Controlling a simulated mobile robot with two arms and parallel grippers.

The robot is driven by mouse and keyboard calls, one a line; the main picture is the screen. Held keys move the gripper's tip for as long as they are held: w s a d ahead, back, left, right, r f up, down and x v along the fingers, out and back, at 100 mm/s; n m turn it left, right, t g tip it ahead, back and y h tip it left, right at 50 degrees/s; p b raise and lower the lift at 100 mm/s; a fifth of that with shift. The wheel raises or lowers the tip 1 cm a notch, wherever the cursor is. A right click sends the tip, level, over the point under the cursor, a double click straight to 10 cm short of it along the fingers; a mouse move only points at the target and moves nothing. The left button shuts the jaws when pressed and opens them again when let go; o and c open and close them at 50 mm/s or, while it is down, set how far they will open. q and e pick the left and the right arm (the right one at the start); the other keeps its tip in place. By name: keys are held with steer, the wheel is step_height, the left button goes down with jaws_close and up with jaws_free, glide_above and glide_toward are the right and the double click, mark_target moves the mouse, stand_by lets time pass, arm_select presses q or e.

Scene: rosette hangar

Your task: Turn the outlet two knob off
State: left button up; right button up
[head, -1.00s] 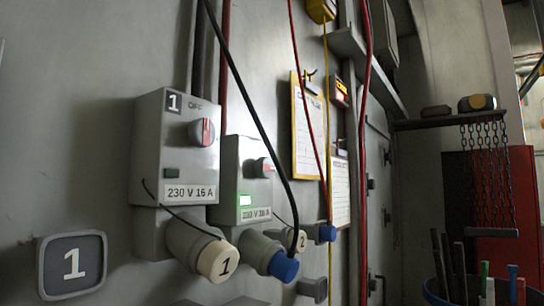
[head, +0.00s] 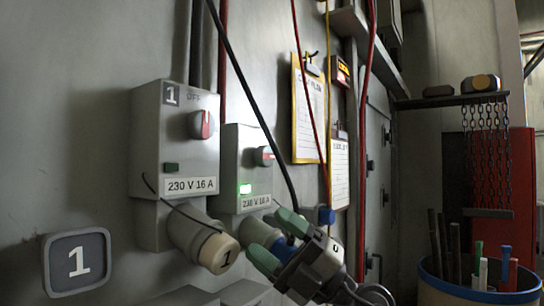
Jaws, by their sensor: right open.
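The outlet two box (head: 243,190) is the grey box right of the box marked 1. Its round knob (head: 264,156), grey with a red mark, sits on its upper front. A blue plug with a black cable is in the socket below, now mostly hidden behind my right gripper. My right gripper (head: 277,241), with green fingertips, is open, below the knob and apart from it, in front of the plug. My left gripper is not in view.
The outlet one box (head: 175,140) stands left, with its own red-marked knob (head: 201,125) and capped socket (head: 218,251). A black cable (head: 254,105) slants down past outlet two's knob. Red and yellow cables hang right. A bin of tools (head: 478,287) stands at the lower right.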

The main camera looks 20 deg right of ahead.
step_height(320, 180, up, 5)
steer(key=n+g+h, duration=0.1)
steer(key=n+h, duration=0.2)
steer(key=h, duration=0.1)
steer(key=m+t+h, duration=0.4)
steer(key=h, duration=0.4)
glide_toward(269, 156)
steer(key=shift+n, duration=0.3)
steer(key=p+x, duration=0.4)
steer(key=x, duration=0.4)
steer(key=shift+w+a+p, duration=0.2)
steer(key=shift+p, duration=0.15)
steer(key=shift+w+a+f, duration=0.1)
steer(key=shift+w+a, duration=0.05)
steer(key=shift+w, duration=0.15)
steer(key=shift+c, duration=0.3)
steer(key=c, duration=0.9)
steer(key=shift+o, duration=0.2)
